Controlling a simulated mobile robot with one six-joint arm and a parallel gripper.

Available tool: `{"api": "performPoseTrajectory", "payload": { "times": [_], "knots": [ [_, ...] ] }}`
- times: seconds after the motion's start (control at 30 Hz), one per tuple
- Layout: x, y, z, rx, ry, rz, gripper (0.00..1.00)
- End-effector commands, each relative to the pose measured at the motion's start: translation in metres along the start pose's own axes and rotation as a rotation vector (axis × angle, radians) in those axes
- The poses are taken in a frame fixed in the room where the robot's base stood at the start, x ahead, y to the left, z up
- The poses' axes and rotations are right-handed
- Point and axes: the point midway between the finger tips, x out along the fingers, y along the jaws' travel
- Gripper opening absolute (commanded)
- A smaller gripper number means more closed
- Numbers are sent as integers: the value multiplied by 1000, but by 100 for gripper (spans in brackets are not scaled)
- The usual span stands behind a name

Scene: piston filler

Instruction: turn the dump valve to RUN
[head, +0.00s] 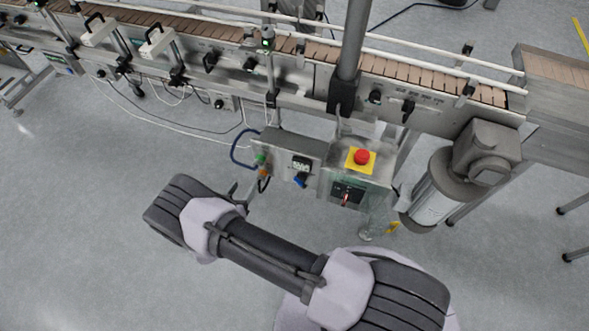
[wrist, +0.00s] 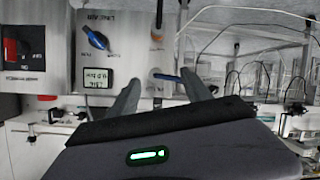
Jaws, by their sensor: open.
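The blue knob of the dump valve (head: 300,181) is on the front of a grey metal panel, below a small display. In the wrist view, which is upside down, the blue knob (wrist: 95,38) lies tilted on the panel, with lettering around it too small to read surely. My gripper (wrist: 161,74) is open, its two grey fingers apart and beside the knob, to the right in that view. The knob is not between the fingers. In the head view my gripper (head: 243,191) is left of the knob, partly hidden by my wrist.
A red emergency button (head: 362,157) on a yellow plate tops the box to the right, with a red-handled switch (head: 346,198) on its front. The display (wrist: 96,80) is close to the knob. A blue hose (head: 236,150) loops at the panel's left. The conveyor (head: 420,84) runs behind.

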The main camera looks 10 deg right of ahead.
Motion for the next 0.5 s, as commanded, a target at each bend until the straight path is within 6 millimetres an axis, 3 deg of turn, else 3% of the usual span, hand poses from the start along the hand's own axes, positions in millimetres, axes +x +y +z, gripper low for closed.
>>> {"api": "performPoseTrajectory", "payload": {
  "times": [0.03, 0.1, 0.2, 0.37, 0.5],
  "knots": [
    [-1, 20, 52, -112, 63, 53, 57],
    [-7, 54, 97, -256, 161, 127, 57],
    [-14, 90, 133, -402, 260, 195, 57],
    [-13, 111, 144, -480, 312, 233, 57],
    [15, 117, 133, -480, 309, 239, 57]
  ]
}}
